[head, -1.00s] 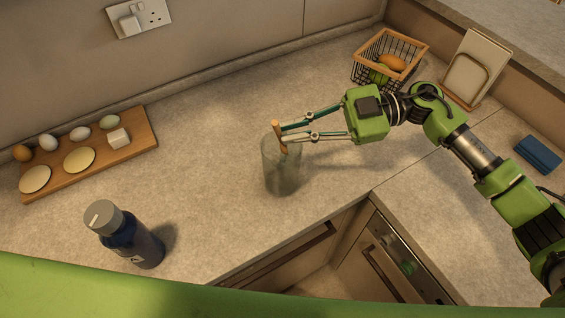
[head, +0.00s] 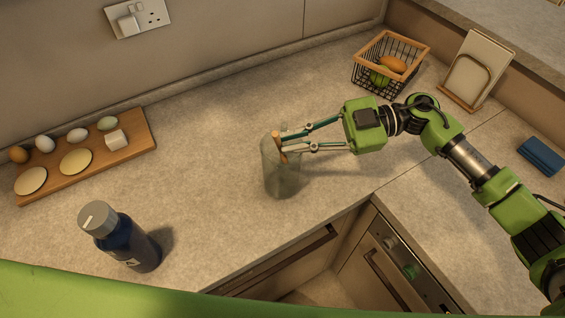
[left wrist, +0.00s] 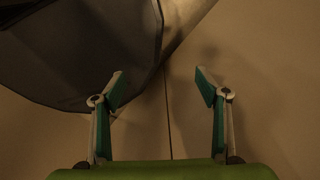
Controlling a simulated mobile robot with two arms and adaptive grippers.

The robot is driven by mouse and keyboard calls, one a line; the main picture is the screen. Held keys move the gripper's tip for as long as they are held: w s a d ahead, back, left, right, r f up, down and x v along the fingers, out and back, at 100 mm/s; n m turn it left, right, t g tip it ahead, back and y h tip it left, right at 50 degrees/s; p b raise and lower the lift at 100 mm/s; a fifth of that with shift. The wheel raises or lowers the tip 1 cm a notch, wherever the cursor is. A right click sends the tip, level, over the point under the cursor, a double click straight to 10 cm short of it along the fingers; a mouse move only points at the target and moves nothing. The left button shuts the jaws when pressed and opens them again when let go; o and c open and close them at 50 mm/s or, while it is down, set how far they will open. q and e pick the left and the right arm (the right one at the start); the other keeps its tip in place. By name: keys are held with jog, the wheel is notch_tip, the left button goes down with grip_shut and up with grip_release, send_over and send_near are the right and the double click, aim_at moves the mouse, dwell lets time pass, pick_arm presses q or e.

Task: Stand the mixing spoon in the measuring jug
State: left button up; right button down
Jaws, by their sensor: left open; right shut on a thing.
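The measuring jug (head: 283,182) is a clear, tall vessel standing on the worktop in the middle of the head view. The wooden mixing spoon (head: 277,146) has its upper end at the jug's mouth, and its lower part seems to be inside the jug, blurred by the clear wall. My right gripper (head: 283,143) is shut on the spoon near its top, at the jug's rim. My left gripper (left wrist: 160,88) is open and empty in the left wrist view, in front of a plain surface and a dark grey shape. It does not show in the head view.
A dark blue bottle (head: 128,246) stands at the front left. A wooden board (head: 135,158) with eggs and other pieces lies at the left. The worktop around the jug is clear.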

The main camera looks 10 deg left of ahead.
dwell(0.3)
jog(key=c, duration=2)
grip_release()
jog(key=v, duration=1.2)
